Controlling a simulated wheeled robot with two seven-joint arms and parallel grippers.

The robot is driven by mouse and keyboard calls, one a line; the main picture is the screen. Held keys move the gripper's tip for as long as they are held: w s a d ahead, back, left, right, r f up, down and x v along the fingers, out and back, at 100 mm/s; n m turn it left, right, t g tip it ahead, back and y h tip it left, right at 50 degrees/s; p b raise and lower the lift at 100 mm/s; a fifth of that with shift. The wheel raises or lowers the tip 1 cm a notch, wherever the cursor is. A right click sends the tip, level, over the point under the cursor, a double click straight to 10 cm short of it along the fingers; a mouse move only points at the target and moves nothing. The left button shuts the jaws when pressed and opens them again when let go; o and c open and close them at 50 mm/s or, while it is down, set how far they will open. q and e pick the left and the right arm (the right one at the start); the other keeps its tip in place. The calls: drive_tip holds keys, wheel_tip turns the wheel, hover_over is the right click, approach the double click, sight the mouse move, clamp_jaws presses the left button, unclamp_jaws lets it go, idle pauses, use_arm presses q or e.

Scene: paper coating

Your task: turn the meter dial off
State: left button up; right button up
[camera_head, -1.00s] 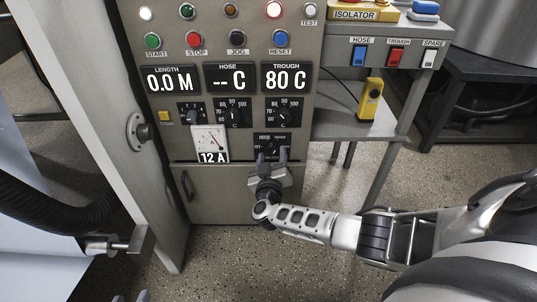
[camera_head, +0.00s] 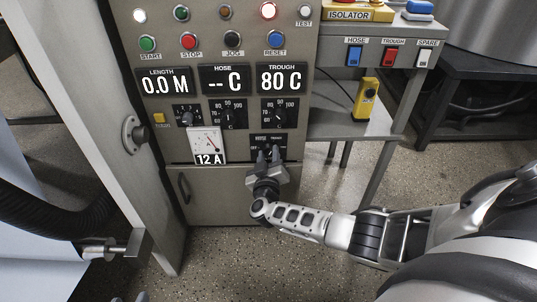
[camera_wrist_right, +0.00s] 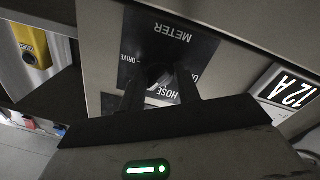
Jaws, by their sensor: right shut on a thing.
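The meter dial's black plate (camera_head: 286,142) is on the lower right of the grey control panel, below the trough temperature dial. My right gripper (camera_head: 269,156) reaches up to it from below and is shut on the dial's dark knob. In the right wrist view, the plate (camera_wrist_right: 184,45) shows the words METER, DRIVE and HOSE, with another word partly hidden. There, the two fingers of my right gripper (camera_wrist_right: 160,84) stand either side of the knob (camera_wrist_right: 155,72). The fingers hide part of the knob, and its exact setting is hard to tell. My left gripper is not in view.
A white gauge reading 12 A (camera_head: 206,144) is left of the dial. A grey cabinet door (camera_head: 222,194) lies below. A yellow handheld box (camera_head: 366,99) stands on the shelf at right. An open panel door (camera_head: 103,130) is at left.

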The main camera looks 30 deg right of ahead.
drive_tip(key=shift+a+n+p, duration=0.1)
drive_tip(key=shift+n+p, duration=0.9)
drive_tip(key=shift+n, duration=0.5)
drive_tip(key=n+p, duration=0.1)
drive_tip(key=n, duration=0.1)
drive_tip(key=shift+f+n, duration=0.1)
drive_tip(key=shift+n, duration=1.3)
drive_tip(key=n, duration=0.3)
drive_tip(key=shift+n+t, duration=0.4)
drive_tip(key=n, duration=0.4)
drive_tip(key=shift+s+n+y, duration=0.1)
drive_tip(key=shift+n+y, duration=0.2)
drive_tip(key=shift+n, duration=0.1)
drive_tip(key=n, duration=0.5)
drive_tip(key=shift+t+y+p, duration=0.3)
drive_tip(key=shift+p, duration=0.05)
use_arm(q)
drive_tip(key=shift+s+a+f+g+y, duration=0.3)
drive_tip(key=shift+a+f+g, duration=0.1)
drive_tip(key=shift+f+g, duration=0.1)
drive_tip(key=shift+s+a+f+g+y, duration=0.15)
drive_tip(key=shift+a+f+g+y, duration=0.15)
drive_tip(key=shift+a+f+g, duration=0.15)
use_arm(e)
drive_tip(key=shift+d+n, duration=0.2)
drive_tip(key=shift+n, duration=1.3)
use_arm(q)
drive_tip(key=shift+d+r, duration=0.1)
